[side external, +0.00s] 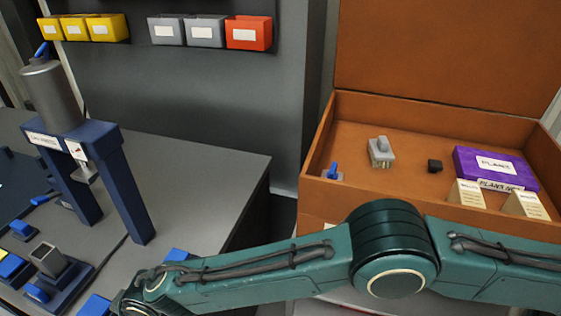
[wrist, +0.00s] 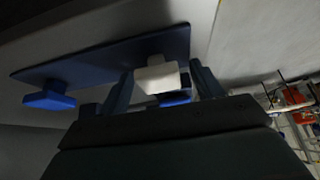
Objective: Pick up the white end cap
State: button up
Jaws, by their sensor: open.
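A white block-like piece (wrist: 157,78), which looks like the white end cap, shows in the wrist view. It sits by the edge of a dark blue plate (wrist: 105,55), with a blue part (wrist: 174,98) right beside it. My gripper (wrist: 163,68) is open, with one finger on each side of the white piece in the picture. I cannot tell whether either finger touches it. In the side external view my gripper is out of frame, and I cannot make out the white piece there.
A blue knob (wrist: 48,98) stands on the same plate. In the side external view, a blue press (side external: 85,150) stands on the grey bench (side external: 200,165), with blue fixtures (side external: 45,270) before it. An orange-brown case (side external: 350,125) holds a purple box (side external: 510,178) and small parts.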

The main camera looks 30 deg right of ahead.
dwell(0.3)
jog(key=c, duration=1)
jog(key=shift+r, duration=0.1)
jog(key=shift+c, duration=0.2)
notch_tip(320, 180, up, 20)
dwell(0.5)
